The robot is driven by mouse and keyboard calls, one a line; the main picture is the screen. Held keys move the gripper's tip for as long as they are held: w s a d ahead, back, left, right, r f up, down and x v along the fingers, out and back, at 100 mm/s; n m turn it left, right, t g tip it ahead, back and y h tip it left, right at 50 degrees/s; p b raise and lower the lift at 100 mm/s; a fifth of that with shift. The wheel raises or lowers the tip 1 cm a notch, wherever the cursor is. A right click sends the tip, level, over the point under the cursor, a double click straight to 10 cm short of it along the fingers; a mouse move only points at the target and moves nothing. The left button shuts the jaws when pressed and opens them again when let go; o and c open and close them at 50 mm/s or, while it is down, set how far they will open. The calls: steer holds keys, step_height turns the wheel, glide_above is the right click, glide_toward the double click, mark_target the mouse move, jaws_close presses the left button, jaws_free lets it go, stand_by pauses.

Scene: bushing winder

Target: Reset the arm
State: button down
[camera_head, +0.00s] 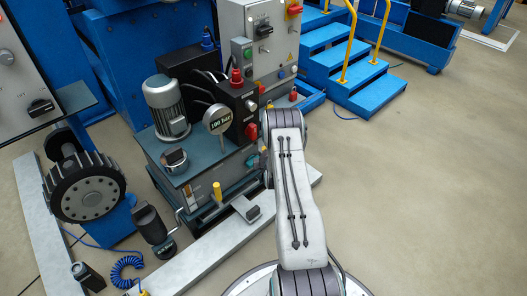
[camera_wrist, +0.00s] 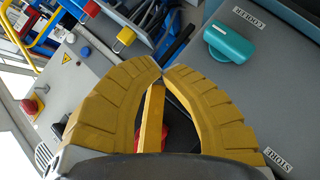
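In the wrist view the two yellow ribbed fingers of my gripper (camera_wrist: 163,71) curve toward each other, and their tips meet or nearly meet. I see no object pinched at the tips. A narrow yellow bar (camera_wrist: 152,118) and a red part (camera_wrist: 166,137) show in the gap between the fingers; I cannot tell what the bar belongs to. In the head view my white arm (camera_head: 298,190) reaches up from the bottom edge and bends away at its top. My gripper is hidden there.
A hydraulic unit with a "100 bar" gauge (camera_head: 217,121) stands left of my arm. Blue steps (camera_head: 350,75) stand behind it, with open floor (camera_head: 440,180) to the right.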

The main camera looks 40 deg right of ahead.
steer(key=shift+s+r, duration=0.2)
steer(key=shift+r, duration=0.1)
